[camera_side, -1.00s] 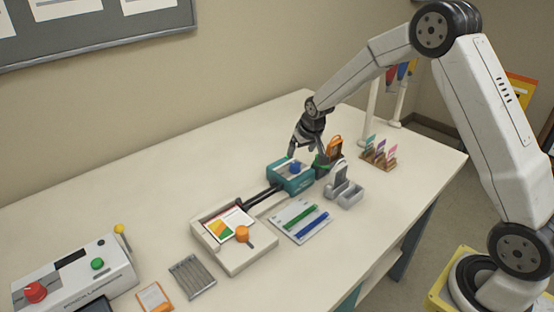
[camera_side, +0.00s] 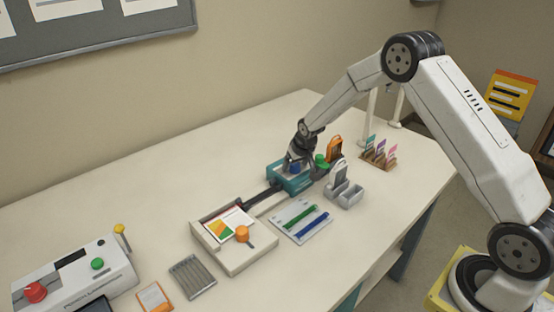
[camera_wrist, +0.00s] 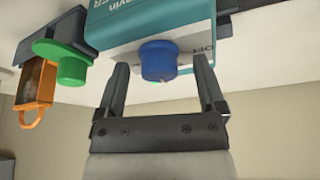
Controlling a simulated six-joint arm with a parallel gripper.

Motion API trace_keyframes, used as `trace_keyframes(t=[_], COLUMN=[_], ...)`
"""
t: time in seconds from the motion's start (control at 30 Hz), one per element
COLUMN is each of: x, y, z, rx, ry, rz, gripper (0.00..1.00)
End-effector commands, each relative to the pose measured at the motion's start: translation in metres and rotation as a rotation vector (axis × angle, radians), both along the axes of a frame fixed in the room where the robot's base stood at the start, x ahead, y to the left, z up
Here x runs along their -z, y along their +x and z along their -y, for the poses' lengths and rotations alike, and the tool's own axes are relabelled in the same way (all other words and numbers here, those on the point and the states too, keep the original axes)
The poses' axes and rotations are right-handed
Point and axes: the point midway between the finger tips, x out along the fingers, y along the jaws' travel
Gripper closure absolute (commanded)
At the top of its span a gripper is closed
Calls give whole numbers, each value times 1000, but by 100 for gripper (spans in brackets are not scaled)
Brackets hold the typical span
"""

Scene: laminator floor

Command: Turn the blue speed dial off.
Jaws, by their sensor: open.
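The blue speed dial (camera_wrist: 158,60) sits on the face of a teal box (camera_wrist: 115,20) with partly legible lettering, including "OFF" beside the dial. In the side view the dial (camera_side: 294,168) shows on top of the teal box (camera_side: 290,184). My gripper (camera_wrist: 163,75) is open, with one finger on each side of the dial. Gaps show between the dial and both fingers in the wrist view, so it is not gripped. In the side view my gripper (camera_side: 298,160) is low over the box and partly hides its top.
A green knob (camera_wrist: 62,63) and an orange-framed item (camera_wrist: 38,82) stand close beside the teal box. A cream unit with an orange knob (camera_side: 242,233) lies left. The table's back left is clear.

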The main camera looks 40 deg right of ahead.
Motion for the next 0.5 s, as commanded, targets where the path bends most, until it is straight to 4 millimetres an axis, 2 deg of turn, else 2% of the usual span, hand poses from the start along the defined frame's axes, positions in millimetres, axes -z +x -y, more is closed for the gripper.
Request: trace_keyframes(t=[0.3,0.37,0.5], x=[1,1,1], y=[1,1,1], z=[0,0,0], rx=[0,0,0], ry=[0,0,0], rz=[1,0,0], gripper=[11,27,72])
